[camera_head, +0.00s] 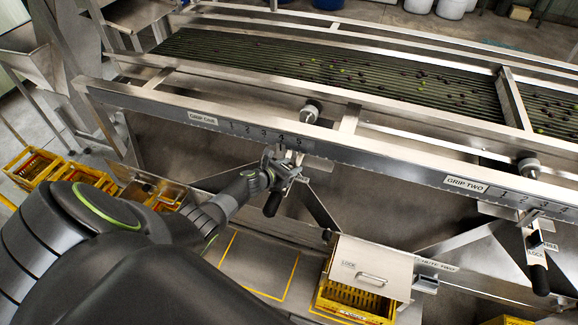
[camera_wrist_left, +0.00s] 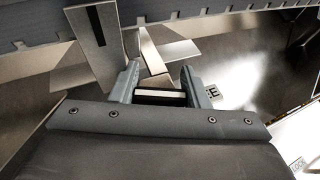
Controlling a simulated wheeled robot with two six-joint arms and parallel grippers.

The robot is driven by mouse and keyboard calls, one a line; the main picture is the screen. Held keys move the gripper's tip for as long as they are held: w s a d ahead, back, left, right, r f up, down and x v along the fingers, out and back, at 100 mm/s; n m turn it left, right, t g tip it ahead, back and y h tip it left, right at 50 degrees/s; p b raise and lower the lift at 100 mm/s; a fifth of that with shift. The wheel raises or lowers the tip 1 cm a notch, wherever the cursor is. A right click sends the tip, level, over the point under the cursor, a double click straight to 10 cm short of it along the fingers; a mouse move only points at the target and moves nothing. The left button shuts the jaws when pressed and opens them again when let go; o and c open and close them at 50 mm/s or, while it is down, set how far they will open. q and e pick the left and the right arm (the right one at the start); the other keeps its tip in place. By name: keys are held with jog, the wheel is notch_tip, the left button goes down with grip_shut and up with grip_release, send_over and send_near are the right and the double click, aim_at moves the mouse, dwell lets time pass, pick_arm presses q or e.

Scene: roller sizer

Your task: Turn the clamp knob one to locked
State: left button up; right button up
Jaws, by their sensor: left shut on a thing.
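Clamp knob one, a small dark bar with a pale stripe (camera_wrist_left: 160,95), sits between the fingers of my left gripper (camera_wrist_left: 160,86) in the left wrist view. The fingers are shut on it. In the head view my left gripper (camera_head: 284,171) is just below the GRIP ONE scale (camera_head: 255,131) and largely hides the knob. A label ending in E (camera_wrist_left: 212,91) shows right of the fingers in the wrist view; the rest is covered. The knob's turn angle relative to its labels is unclear. My right gripper is not in view.
A second clamp knob (camera_head: 536,240) with FREE and LOCK labels and a black handle (camera_head: 540,280) is at the right. The steel rail and roller bed (camera_head: 300,65) lie above. A steel lidded box (camera_head: 372,265) and yellow crate (camera_head: 350,302) are below right.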

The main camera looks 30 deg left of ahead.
pick_arm(q)
jog(key=shift+w+r+m+h, duration=0.1)
jog(key=shift+w+m+h, duration=0.05)
jog(key=shift+m+h, duration=0.2)
jog(key=m+g+h+b, duration=0.3)
jog(key=m+b, duration=0.1)
jog(key=b, duration=0.2)
jog(key=d+m+g+h+b, duration=0.1)
jog(key=m+g+h+b, duration=0.2)
jog(key=b, duration=0.4)
jog(key=s+m+g+h+b, duration=0.1)
jog(key=m+g+h+b, duration=0.2)
jog(key=b, duration=0.4)
jog(key=shift+s+d+f+m+h, duration=0.1)
jog(key=shift+m+h, duration=0.1)
jog(key=shift+m, duration=0.25)
jog(key=shift+d+f+m+h, duration=0.1)
jog(key=shift+m+h, duration=0.05)
jog(key=shift+m, duration=0.25)
jog(key=shift+s+r+m+g+b, duration=0.2)
jog(key=shift+m+g+b, duration=0.4)
jog(key=shift+b, duration=0.6)
jog(key=o, duration=1)
jog(key=shift+a, duration=0.1)
